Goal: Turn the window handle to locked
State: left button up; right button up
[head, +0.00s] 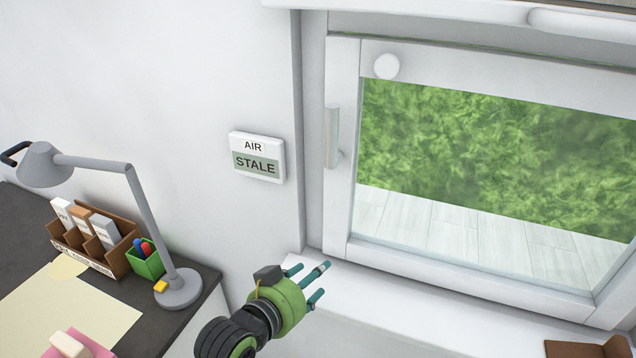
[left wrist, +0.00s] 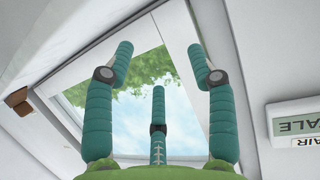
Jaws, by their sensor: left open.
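The window (head: 480,270) is on the right in the head view, a white-framed pane with greenery behind. Its pale handle (head: 332,136) stands upright on the left side of the frame. I cannot tell whether the sash is fully shut. My left gripper (head: 318,278) is open and empty, below the handle and clear of it, over the sill. In the left wrist view its three teal fingers (left wrist: 160,70) are spread, with the window frame (left wrist: 185,62) behind them. The handle cannot be made out there. My right gripper is not in view.
A wall panel (head: 257,157) reading "AIR STALE" hangs left of the window. A desk (head: 195,300) at left holds a grey lamp (head: 135,190), a brown organiser (head: 120,262) and a green pen cup (head: 148,266). A brown object (head: 575,350) lies on the sill at right.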

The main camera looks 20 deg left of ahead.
pick_arm(q)
notch_tip(320, 180, up, 12)
jog(key=w+r+t+h, duration=0.1)
jog(key=w+t, duration=0.2)
jog(key=t, duration=0.5)
send_near(332, 138)
jog(key=w, duration=0.4)
jog(key=shift+d+r+h, duration=0.3)
jog(key=shift+h, duration=0.1)
jog(key=shift+t, duration=0.3)
jog(key=p+x, duration=0.3)
jog(key=x, duration=0.3)
jog(key=shift+w+r, duration=0.1)
jog(key=shift+r, duration=0.15)
jog(key=shift+w+d, duration=0.1)
jog(key=shift+w, duration=0.25)
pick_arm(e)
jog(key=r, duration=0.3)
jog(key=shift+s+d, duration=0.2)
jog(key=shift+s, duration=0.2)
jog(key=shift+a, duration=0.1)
pick_arm(q)
grip_shut()
